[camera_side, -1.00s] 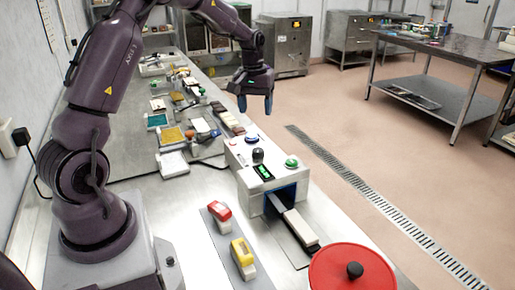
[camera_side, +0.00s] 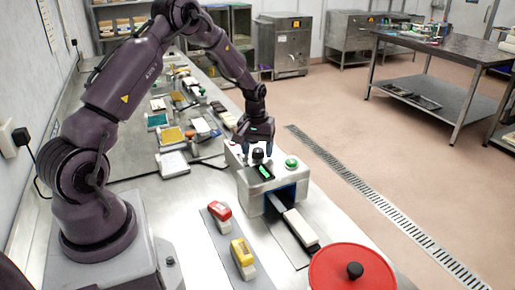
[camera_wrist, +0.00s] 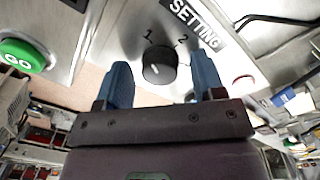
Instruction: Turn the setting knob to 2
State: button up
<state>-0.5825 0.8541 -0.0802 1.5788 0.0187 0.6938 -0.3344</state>
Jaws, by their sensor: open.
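The setting knob (camera_wrist: 159,65) is a round black knob on the light panel of the machine, with "1" and "2" printed beside it under a SETTING label (camera_wrist: 196,22). I cannot tell for sure which number its mark points at. My gripper (camera_wrist: 164,82) is open, with one blue finger on each side of the knob in the wrist view; a gap shows on both sides, so it does not grip it. In the side view my gripper (camera_side: 258,148) is low over the top of the machine (camera_side: 252,188), right by the dark knob (camera_side: 257,154).
A green GO button (camera_wrist: 22,55) is on the same panel, left of the knob in the wrist view. A small lit display (camera_side: 265,171) is in front of the knob. A red round lid (camera_side: 340,272) and a red-and-white block (camera_side: 220,212) stand nearer the camera.

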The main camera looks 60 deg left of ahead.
jog(key=shift+c, duration=0.4)
jog(key=c, duration=0.9)
jog(key=shift+o, duration=0.2)
jog(key=shift+m, duration=0.4)
jog(key=m, duration=1.1)
jog(key=shift+r+g, duration=0.1)
jog(key=shift+g, duration=0.2)
jog(key=o, duration=0.9)
